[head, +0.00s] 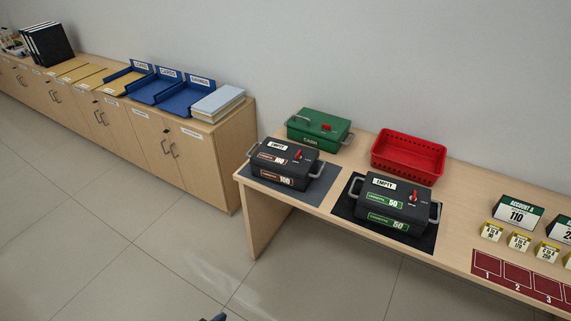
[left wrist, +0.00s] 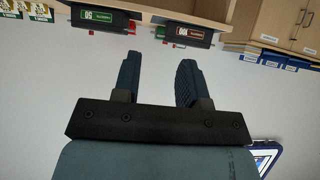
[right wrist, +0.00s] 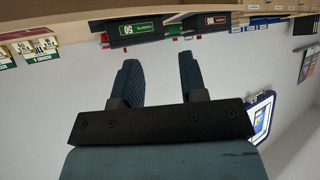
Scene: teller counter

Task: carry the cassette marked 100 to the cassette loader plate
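The cassette marked 100 (head: 283,164) is a dark box with grey side handles, red-brown 100 labels, an EMPTY tag and a red latch. It sits on a grey mat (head: 316,192) at the table's left end. The cassette marked 50 (head: 389,202), with green labels, sits on a black mat (head: 346,208) to its right. Which mat is the loader plate I cannot tell. In the left wrist view the 100 cassette (left wrist: 181,35) appears upside down beyond my left gripper (left wrist: 155,72), which is open and empty. My right gripper (right wrist: 157,75) is open and empty, apart from both cassettes.
A green CASH box (head: 319,128) and a red basket (head: 408,157) stand behind the cassettes. Account signs (head: 517,212), small tags and a red numbered mat (head: 517,276) lie to the right. A cabinet (head: 170,150) with blue trays stands left. The floor before the table is clear.

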